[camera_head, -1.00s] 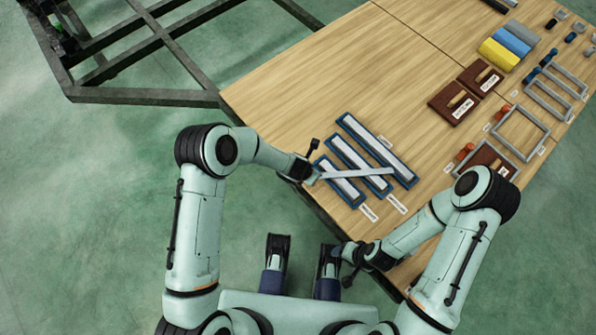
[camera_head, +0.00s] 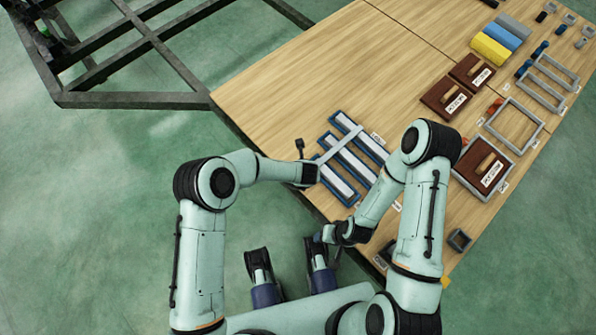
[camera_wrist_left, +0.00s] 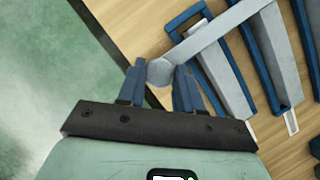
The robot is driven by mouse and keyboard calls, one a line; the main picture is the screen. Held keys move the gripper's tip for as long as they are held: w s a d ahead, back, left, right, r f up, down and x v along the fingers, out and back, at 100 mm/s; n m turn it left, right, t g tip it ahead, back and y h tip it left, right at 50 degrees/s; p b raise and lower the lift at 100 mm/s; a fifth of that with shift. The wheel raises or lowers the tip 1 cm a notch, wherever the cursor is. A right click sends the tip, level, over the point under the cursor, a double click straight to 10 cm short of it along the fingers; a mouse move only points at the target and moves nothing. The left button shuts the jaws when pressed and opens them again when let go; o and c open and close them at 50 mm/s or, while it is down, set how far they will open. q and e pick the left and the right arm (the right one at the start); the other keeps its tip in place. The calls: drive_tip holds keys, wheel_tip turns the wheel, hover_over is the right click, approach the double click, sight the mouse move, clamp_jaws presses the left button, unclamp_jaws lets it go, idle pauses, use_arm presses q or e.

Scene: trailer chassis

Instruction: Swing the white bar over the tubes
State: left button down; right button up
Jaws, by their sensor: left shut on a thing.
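The white bar (camera_head: 344,143) lies slantwise over long white tubes in blue holders (camera_head: 338,184), near the table's front edge. In the left wrist view, the bar (camera_wrist_left: 226,30) ends in a round knob between the blue fingers of my left gripper (camera_wrist_left: 160,76), which is shut on it. The tubes (camera_wrist_left: 273,52) and their holders show beyond it. In the head view, my left gripper (camera_head: 312,172) is at the left of the holders. My right gripper (camera_head: 326,236) is low, off the table's front edge; its fingers are too unclear to read. My right arm hides part of the holders' right side.
The wooden table (camera_head: 290,85) is bare at the back left. Brown boxes (camera_head: 446,95), grey frames (camera_head: 515,124) and yellow, blue and grey blocks (camera_head: 490,48) occupy the right side. A dark metal chassis (camera_head: 130,99) stands at the upper left.

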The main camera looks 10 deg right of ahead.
drive_tip(key=shift+w, duration=0.1)
idle(0.3)
use_arm(q)
drive_tip(key=c, duration=0.8)
unclamp_jaws()
drive_tip(key=shift+p+v, duration=1.65)
drive_tip(key=shift+v, duration=5.1)
use_arm(e)
drive_tip(key=s+a+r+g, duration=0.1)
drive_tip(key=s+a+r, duration=0.1)
drive_tip(key=s+r, duration=0.1)
drive_tip(key=shift+s+r+y, duration=0.3)
drive_tip(key=shift+s+r, duration=0.1)
drive_tip(key=shift+s, duration=0.25)
use_arm(q)
drive_tip(key=shift+f, duration=0.1)
